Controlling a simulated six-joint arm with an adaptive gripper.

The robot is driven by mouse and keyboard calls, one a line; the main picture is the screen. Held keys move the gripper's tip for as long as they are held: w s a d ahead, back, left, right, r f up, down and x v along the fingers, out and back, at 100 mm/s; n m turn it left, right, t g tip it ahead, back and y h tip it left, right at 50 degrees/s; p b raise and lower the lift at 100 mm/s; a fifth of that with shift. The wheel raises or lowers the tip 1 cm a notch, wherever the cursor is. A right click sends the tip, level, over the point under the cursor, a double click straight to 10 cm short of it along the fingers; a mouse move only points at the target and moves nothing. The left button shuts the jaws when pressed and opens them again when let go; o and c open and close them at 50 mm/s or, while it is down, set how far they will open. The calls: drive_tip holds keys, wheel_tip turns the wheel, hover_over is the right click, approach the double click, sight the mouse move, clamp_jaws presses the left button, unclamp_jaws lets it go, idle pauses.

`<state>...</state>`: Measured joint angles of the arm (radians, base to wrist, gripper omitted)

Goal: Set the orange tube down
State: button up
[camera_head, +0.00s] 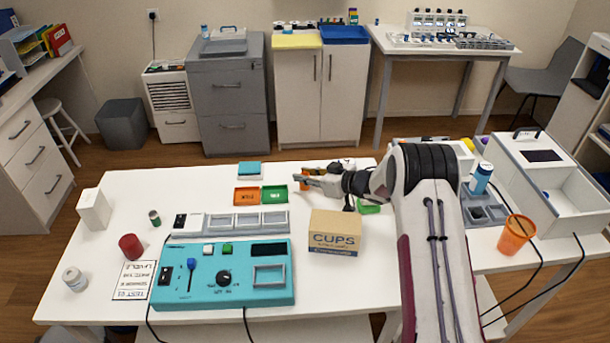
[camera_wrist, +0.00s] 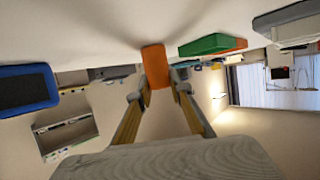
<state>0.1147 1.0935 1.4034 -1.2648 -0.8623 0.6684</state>
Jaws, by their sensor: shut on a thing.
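The orange tube (camera_wrist: 155,66) is held between my two fingers in the wrist view, which looks upside down with the white table at the top. In the head view a small orange part of the tube (camera_head: 304,185) shows at my gripper (camera_head: 299,179), over the far side of the table. The fingers are shut on the tube. Its far end overlaps the table in the wrist view, and I cannot tell whether it touches. My fingers hide part of it in the head view.
An orange tray (camera_head: 247,196) and a green tray (camera_head: 274,194) lie left of my gripper. A cardboard box marked CUPS (camera_head: 335,232) stands in front, and a teal control panel (camera_head: 224,274) lies nearer. The white table (camera_head: 205,176) is bare at the far left.

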drive_tip(key=shift+f, duration=0.1)
drive_tip(key=o, duration=1)
drive_tip(key=shift+s+d+r, duration=0.25)
drive_tip(key=shift+d+r, duration=0.05)
drive_tip(key=shift+r, duration=0.05)
drive_tip(key=shift+v, duration=5.6)
